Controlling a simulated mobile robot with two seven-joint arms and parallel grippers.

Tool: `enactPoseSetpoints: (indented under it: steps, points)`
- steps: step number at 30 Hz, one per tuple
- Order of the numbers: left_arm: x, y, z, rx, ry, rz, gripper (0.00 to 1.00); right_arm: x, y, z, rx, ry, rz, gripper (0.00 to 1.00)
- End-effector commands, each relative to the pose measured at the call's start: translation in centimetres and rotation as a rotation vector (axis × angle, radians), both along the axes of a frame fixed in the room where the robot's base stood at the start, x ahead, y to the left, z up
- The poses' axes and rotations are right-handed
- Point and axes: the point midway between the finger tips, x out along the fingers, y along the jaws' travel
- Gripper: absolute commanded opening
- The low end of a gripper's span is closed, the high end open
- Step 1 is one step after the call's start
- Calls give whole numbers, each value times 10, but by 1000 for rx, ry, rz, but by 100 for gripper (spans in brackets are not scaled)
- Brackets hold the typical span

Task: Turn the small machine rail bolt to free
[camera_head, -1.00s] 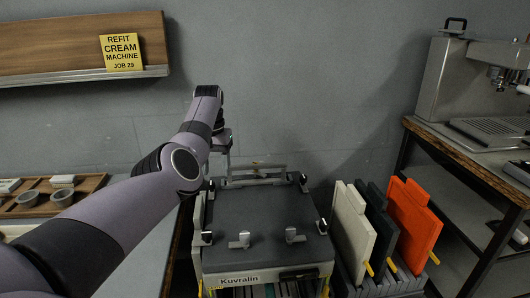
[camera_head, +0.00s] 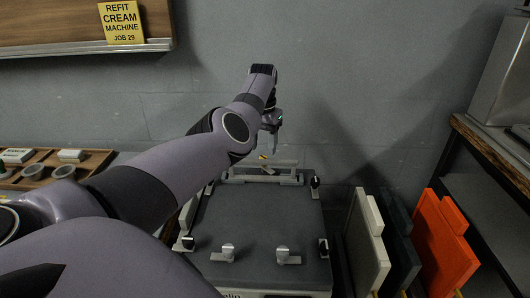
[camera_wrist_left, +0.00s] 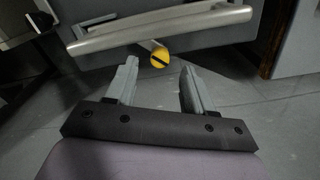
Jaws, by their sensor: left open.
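The small machine (camera_head: 262,215) is a dark-topped grey box with a pale rail (camera_head: 288,162) along its back edge. The rail is a pale bar in the left wrist view (camera_wrist_left: 200,21). A round yellow rail bolt (camera_wrist_left: 159,57) with a dark slot hangs just below the bar there; a small yellow spot at the rail in the head view (camera_head: 263,157) appears to be it. My left gripper (camera_head: 273,146) is above the back rail. In the left wrist view its two fingers (camera_wrist_left: 157,80) are apart and empty, with the bolt beyond their tips, not touched.
Several knobs and clips stand on the machine's top and sides. Upright cream, dark and orange panels (camera_head: 444,245) stand to its right, beside a wood-topped bench (camera_head: 490,150). A tray with small cups (camera_head: 35,171) lies at the left. A wall is close behind the rail.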

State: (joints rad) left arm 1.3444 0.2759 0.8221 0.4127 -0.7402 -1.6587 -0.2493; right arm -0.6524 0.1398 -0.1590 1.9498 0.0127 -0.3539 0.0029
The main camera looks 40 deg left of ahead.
Motion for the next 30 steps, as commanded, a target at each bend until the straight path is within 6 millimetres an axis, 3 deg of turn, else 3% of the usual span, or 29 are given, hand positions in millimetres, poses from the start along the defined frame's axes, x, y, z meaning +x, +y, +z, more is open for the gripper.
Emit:
enactPoseSetpoints:
  steps: [6, 17, 18, 22, 23, 30]
  points:
    - [0, 1, -31, 0, 1, 0, 53, 0, 0, -5, 0, 1, 0, 41]
    - [0, 0, -38, 1, 0, 1, 53, 0, 0, -5, 0, 1, 0, 41]
    - [0, 0, -38, 1, 0, 1, 46, 0, 0, -5, 0, 0, 0, 41]
    - [0, 0, -38, 1, 0, 1, 4, 1, 0, -5, 0, -1, 0, 41]
    - [0, 0, -38, 1, 0, 1, 0, 1, 0, -5, 0, -1, 0, 41]
    - [0, 1, -37, 1, 0, 14, 0, 1, 0, -5, 0, -2, 0, 41]
